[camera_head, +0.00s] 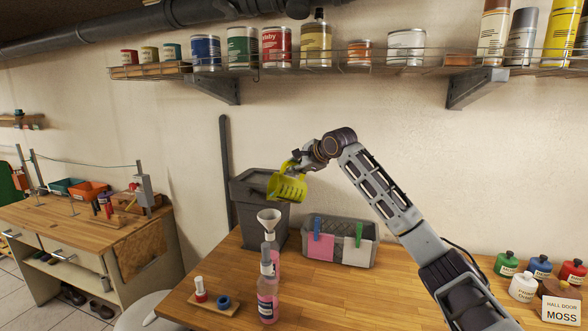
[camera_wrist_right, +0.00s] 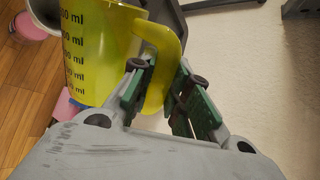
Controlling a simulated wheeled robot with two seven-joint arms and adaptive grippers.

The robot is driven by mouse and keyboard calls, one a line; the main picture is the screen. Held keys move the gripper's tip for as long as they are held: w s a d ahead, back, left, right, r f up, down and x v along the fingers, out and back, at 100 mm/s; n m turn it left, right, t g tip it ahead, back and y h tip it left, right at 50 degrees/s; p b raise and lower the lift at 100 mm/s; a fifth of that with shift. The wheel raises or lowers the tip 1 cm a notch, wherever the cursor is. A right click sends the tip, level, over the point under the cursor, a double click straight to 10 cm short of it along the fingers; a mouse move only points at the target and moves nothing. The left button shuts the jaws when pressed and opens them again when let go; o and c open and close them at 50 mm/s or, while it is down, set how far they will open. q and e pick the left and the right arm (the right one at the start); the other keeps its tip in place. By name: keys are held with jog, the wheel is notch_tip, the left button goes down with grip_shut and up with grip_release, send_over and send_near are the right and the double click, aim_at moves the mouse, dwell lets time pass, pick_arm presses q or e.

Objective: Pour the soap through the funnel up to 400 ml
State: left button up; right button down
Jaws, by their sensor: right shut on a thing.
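A yellow measuring jug (camera_head: 286,188) with dark ml marks hangs in the air, tilted to the left, above and a little right of the white funnel (camera_head: 269,216). My right gripper (camera_head: 300,168) is shut on the jug's handle; the wrist view shows the handle (camera_wrist_right: 163,65) between its fingers (camera_wrist_right: 156,92). The funnel's spout goes down into a pink bottle (camera_head: 276,262), partly hidden by a second pink bottle (camera_head: 267,298) with a greyish top in front. I cannot see the liquid level in the jug, nor any stream. My left gripper is out of view.
A dark grey bin (camera_head: 245,207) stands behind the funnel. A grey basket (camera_head: 369,249) with pink and white cloths is to the right. A small wooden tray (camera_head: 206,313) holds a red-and-white bottle and a blue ring. Paint bottles (camera_head: 523,288) stand at the far right.

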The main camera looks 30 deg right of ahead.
jog(key=shift+d, duration=0.1)
dwell(0.5)
jog(key=shift+s+d+f+m+y+b, duration=0.1)
jog(key=shift+d+f+m+y+b, duration=0.3)
jog(key=shift+d+m+y+b, duration=0.35)
jog(key=shift+t, duration=0.3)
jog(key=shift+d+b, duration=0.15)
jog(key=shift+b, duration=0.15)
jog(key=shift+s+d+f+m+y, duration=0.1)
jog(key=shift+d+m+y, duration=0.2)
jog(key=shift+m+y, duration=0.15)
jog(key=shift+d+t+b, duration=0.2)
jog(key=shift+t+b, duration=0.1)
jog(key=shift+b, duration=0.05)
jog(key=shift+m+y, duration=0.3)
jog(key=shift+m, duration=0.1)
jog(key=shift+s+d+r+m+t+y, duration=0.1)
jog(key=shift+d+r+m+t+y, duration=0.25)
jog(key=shift+r+m+y, duration=0.2)
